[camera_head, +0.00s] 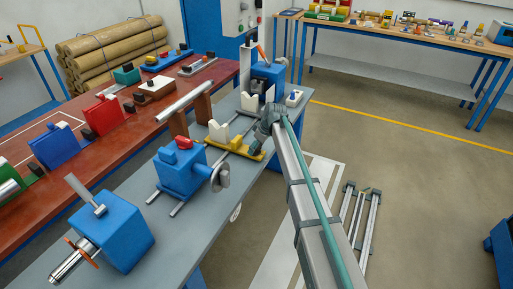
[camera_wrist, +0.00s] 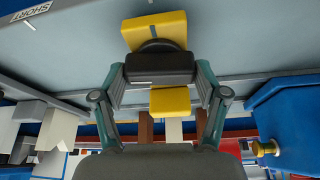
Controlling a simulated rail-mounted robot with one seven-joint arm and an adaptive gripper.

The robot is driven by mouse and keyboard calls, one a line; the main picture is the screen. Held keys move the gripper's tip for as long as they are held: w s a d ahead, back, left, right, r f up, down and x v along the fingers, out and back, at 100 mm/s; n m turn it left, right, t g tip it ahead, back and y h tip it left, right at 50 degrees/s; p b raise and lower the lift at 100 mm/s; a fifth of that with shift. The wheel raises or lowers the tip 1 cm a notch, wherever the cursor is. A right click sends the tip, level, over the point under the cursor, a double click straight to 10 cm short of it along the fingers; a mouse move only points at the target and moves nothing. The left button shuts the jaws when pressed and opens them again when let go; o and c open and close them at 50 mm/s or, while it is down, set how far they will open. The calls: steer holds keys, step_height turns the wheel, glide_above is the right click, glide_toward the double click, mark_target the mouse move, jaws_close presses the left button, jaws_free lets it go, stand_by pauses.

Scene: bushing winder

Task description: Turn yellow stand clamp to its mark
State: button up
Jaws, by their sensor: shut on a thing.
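The yellow stand (camera_head: 240,145) sits on rails of the grey bench, with a white V-shaped block (camera_head: 218,131) beside it. My gripper (camera_head: 264,128) is at the stand's right end and hides part of it. In the wrist view the stand shows as yellow blocks (camera_wrist: 154,31) above and below a dark clamp handle (camera_wrist: 160,68). My gripper (camera_wrist: 160,80) has its teal-sided fingers on both sides of this handle and is shut on it. A white label reading "SHORT" (camera_wrist: 31,12) lies on the grey surface at upper left. I cannot tell how the clamp is turned relative to a mark.
A blue unit with a round disc (camera_head: 182,171) stands on the bench left of the stand. Another blue unit (camera_head: 267,78) stands behind it. A blue unit (camera_wrist: 296,115) is at the right in the wrist view. The floor (camera_head: 400,150) to the right is mostly free.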

steer(key=m+t+h, duration=0.1)
steer(key=m, duration=0.3)
steer(key=shift+s+a+b, duration=0.1)
steer(key=shift+s+b, duration=0.05)
steer(key=shift+b, duration=0.25)
steer(key=m+t+h, duration=0.1)
steer(key=m, duration=0.3)
steer(key=shift+a, duration=0.1)
steer(key=m+h+b, duration=0.1)
steer(key=m+h, duration=0.1)
steer(key=m, duration=0.2)
steer(key=shift+a, duration=0.1)
steer(key=shift+m+h, duration=0.7)
steer(key=shift+m, duration=1.5)
steer(key=o, duration=1.2)
steer(key=shift+c, duration=0.2)
